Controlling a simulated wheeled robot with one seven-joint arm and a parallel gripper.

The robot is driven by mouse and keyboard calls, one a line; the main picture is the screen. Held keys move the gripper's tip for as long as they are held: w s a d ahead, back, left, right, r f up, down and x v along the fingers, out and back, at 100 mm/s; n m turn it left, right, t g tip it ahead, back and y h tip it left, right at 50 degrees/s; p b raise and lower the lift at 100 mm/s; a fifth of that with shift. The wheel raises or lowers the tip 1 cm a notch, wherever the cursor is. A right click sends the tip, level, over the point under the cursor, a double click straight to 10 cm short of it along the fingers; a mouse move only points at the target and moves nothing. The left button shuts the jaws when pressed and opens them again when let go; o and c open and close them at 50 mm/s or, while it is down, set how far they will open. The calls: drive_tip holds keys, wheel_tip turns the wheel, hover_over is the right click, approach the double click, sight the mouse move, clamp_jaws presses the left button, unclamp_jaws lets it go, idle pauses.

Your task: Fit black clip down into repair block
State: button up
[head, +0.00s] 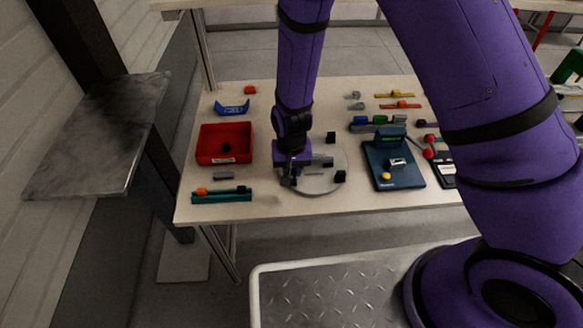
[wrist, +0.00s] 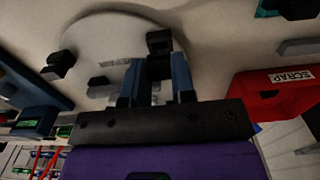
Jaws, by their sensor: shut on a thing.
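My gripper (head: 290,180) is low over the left part of a round grey plate (head: 313,187) on the table. In the wrist view its two blue fingers (wrist: 158,70) are shut on a small black piece, which looks like the black clip (wrist: 159,42). The clip shows between and just past the fingertips, above the plate's surface. In the head view the wrist and fingers mostly hide it. Dark blocks stand on or by the plate, one at its right edge (head: 340,177) and one behind (head: 330,137). I cannot tell which piece is the repair block.
A red bin (head: 206,155), labelled SCRAP in the wrist view (wrist: 275,105), stands left of the plate. A grey block (head: 223,175) and a teal holder (head: 222,197) lie in front of it. A dark blue fixture (head: 398,180) stands to the right. A blue bracket (head: 232,107) lies behind the bin.

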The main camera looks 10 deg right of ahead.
drive_tip(key=shift+f, duration=1.1)
drive_tip(key=o, duration=1)
wheel_tip(320, 180, up, 11)
drive_tip(key=shift+f, duration=0.15)
